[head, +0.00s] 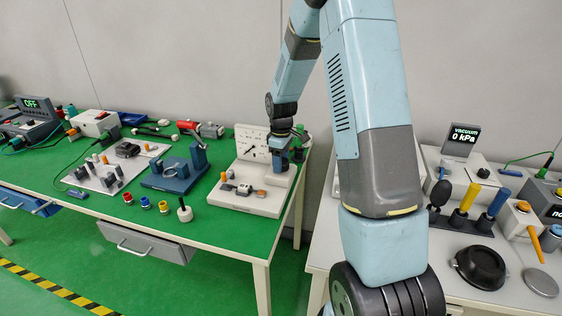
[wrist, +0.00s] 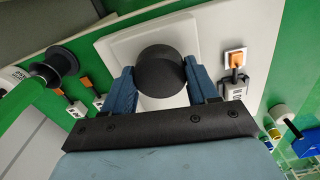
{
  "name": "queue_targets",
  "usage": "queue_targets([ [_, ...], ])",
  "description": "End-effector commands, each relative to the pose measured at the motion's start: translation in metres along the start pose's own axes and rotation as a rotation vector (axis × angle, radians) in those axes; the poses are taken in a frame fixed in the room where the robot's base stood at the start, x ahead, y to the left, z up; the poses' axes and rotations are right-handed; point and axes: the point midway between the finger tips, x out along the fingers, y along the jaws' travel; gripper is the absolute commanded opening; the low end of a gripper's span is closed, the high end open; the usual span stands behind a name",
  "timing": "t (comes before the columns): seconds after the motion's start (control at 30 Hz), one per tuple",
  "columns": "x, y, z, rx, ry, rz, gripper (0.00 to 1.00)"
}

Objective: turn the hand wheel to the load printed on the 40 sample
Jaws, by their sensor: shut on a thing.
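The test stand has a white base (head: 222,197) and an upright white dial panel (head: 247,137) at the right end of the green table. The dial's dark pointer shows, but its scale is too small to read. My gripper (head: 281,160) is at the right side of the stand, partly covering the panel's edge. In the wrist view its two blue fingers stand either side of a black round knob, seemingly the hand wheel (wrist: 160,69), and are shut on it. Small grey samples with orange parts (wrist: 235,60) lie near; I cannot read which is the 40 sample.
A blue fixture (head: 172,178) and a white board with grey parts (head: 108,172) stand left of the stand. Small coloured cylinders and a black-and-white handled piece (head: 184,211) stand at the table's front. A second bench (head: 450,262) with a vacuum display (head: 462,138) is at right.

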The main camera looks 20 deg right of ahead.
Motion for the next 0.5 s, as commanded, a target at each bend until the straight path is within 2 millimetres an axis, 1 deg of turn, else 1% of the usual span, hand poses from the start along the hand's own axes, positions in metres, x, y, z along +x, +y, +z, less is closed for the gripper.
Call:
queue_targets([
  [0.27,-0.0006,0.0005,-0.0007,0.117,0.001,0.001,0.28],
  [0.5,-0.0007,0.0007,-0.0006,0.305,0.001,0.002,0.28],
])
